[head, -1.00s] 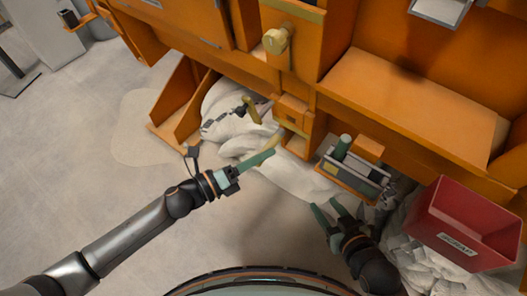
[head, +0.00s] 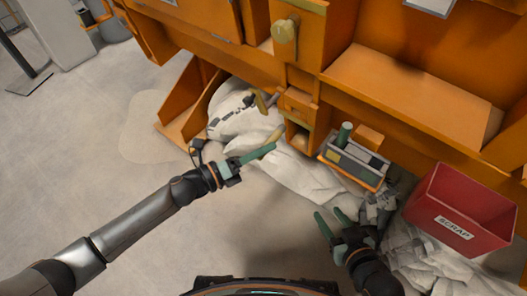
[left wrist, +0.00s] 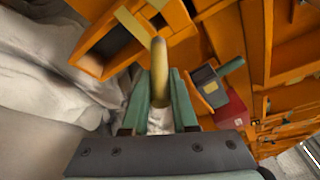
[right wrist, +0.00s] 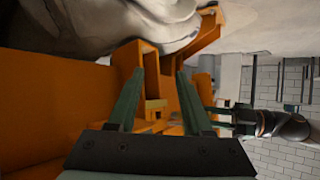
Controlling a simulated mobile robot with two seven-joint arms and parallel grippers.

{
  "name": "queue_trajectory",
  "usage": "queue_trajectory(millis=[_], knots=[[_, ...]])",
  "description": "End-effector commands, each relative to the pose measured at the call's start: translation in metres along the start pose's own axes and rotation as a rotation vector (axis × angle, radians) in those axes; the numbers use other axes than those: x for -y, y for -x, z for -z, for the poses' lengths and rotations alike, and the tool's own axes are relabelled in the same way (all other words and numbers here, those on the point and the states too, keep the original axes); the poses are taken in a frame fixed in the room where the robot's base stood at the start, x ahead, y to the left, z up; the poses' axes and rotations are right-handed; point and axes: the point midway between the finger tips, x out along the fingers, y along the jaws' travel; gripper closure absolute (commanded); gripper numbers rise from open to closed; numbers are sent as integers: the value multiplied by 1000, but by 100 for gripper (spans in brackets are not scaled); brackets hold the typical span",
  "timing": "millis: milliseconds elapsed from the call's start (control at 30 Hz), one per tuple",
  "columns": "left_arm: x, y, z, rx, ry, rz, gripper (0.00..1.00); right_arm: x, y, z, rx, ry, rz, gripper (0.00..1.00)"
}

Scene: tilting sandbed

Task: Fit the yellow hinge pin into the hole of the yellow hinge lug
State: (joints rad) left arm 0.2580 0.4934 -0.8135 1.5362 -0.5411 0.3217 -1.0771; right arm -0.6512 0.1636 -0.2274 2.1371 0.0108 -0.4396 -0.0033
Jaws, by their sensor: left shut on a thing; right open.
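The yellow hinge pin (left wrist: 159,70) stands upright between the fingers of my left gripper (left wrist: 157,100), which is shut on it. In the head view the pin (head: 277,133) shows as a small yellow tip past the left gripper (head: 262,152), just left of an orange box with a square opening. This opening shows at upper left in the left wrist view. A yellowish strip (head: 298,117) crosses the box above its opening; I cannot tell if it is the hinge lug. My right gripper (head: 331,222) is open and empty, low at right and apart from everything.
A grey caddy (head: 353,165) with a green-handled tool stands right. A red scrap bin (head: 455,218) is far right. Open floor lies left.

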Motion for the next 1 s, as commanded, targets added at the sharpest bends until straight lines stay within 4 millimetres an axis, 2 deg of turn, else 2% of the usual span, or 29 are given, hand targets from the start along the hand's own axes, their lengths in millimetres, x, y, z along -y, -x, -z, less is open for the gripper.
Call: queue_trajectory(millis=[200, 367, 700, 1000], knots=[[1, 0, 0, 1, 0, 3, 100, 0, 0, 1, -1, 1, 0, 50], [1, -9, -4, 2, -1, 2, 100, -1, 0, 1, -6, 2, -1, 50], [1, -34, -15, 1, -2, 3, 100, -3, 0, 21, -79, 21, -7, 50], [1, -41, -18, 0, -1, 2, 100, -5, 0, 30, -111, 30, -10, 50]])
